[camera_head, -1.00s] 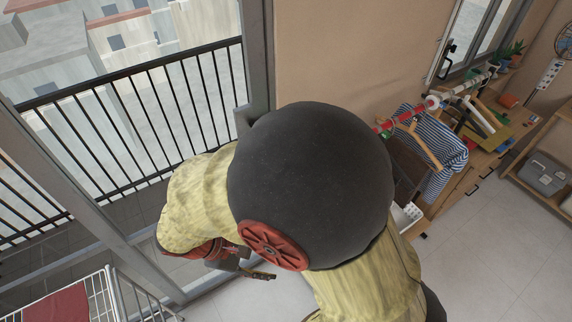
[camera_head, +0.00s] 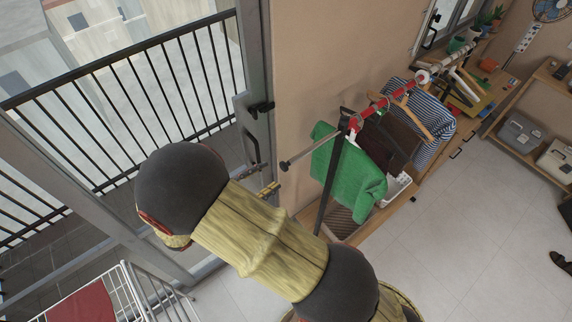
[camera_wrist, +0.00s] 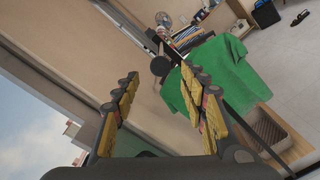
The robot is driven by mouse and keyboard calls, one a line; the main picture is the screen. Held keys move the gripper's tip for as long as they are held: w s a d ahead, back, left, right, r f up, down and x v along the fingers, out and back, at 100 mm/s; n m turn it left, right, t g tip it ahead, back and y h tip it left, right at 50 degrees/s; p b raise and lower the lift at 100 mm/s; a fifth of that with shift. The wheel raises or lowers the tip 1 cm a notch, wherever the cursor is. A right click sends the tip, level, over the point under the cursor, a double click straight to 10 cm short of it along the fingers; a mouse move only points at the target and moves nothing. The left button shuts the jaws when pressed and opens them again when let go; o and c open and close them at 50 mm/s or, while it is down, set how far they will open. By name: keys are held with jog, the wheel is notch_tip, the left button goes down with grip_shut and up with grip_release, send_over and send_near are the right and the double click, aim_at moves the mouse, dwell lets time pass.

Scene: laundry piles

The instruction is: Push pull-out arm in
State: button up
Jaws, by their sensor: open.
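The pull-out arm (camera_head: 312,149) is a thin grey rod with a dark round end cap. It sticks out to the left from the clothes rack's dark upright post (camera_head: 332,185). My gripper (camera_head: 268,188) is open and empty, just left of and below the end cap in the head view. In the wrist view, the end cap (camera_wrist: 160,66) faces me between and beyond the open yellow-padded fingers of my gripper (camera_wrist: 164,90). I see no contact; the rod is mostly hidden behind its cap there.
A green shirt (camera_head: 345,172) hangs beside the post, with dark and striped clothes (camera_head: 428,120) farther along the red-and-white rail (camera_head: 383,103). A glass door with a dark handle (camera_head: 260,107) is behind my gripper. A white drying rack (camera_head: 126,285) stands lower left.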

aim_at(282, 168)
jog(key=p+x, duration=0.1)
jog(key=x, duration=0.6)
jog(key=shift+p, duration=0.4)
jog(key=shift+c, duration=0.7)
grip_shut()
